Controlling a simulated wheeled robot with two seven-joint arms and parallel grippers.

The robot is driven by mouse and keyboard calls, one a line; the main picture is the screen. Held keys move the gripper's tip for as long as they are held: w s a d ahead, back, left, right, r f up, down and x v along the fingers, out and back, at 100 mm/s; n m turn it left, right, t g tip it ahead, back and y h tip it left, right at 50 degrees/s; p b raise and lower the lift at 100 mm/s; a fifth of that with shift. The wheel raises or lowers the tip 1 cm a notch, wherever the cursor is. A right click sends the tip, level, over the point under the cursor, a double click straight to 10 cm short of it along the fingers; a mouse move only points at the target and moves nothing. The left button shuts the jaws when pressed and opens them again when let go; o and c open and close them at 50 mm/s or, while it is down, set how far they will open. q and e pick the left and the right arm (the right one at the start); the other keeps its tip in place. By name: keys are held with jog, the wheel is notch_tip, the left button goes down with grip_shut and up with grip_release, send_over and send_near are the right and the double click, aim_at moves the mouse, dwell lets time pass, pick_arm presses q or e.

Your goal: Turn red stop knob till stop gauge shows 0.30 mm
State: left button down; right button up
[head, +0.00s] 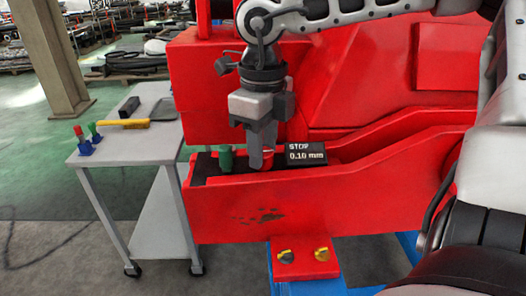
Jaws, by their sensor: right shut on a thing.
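The red stop knob (267,152) sits on the dark strip of the red crane stand. My right gripper (262,158) points down over it, shut on it, and its fingers hide most of the knob. The stop gauge (305,153) is a black block just right of the gripper and reads "STOP 0.10 mm". A green knob (226,158) stands upright just left of the gripper. My left gripper is not in view.
A grey wheeled cart (140,139) at the left holds a yellow-handled hammer (122,122), a dark block (130,107) and small red and green items on blue bases. Below the stand, a red plate (304,262) carries two small knobs. The red stand walls surround the gripper.

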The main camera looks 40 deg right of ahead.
jog(key=n+b, duration=0.1)
jog(key=n, duration=0.3)
jog(key=shift+b, duration=0.35)
jog(key=shift+n+b, duration=0.3)
jog(key=shift+n, duration=1.9)
jog(key=o, duration=0.7)
notch_tip(320, 180, up, 16)
jog(key=p, duration=0.1)
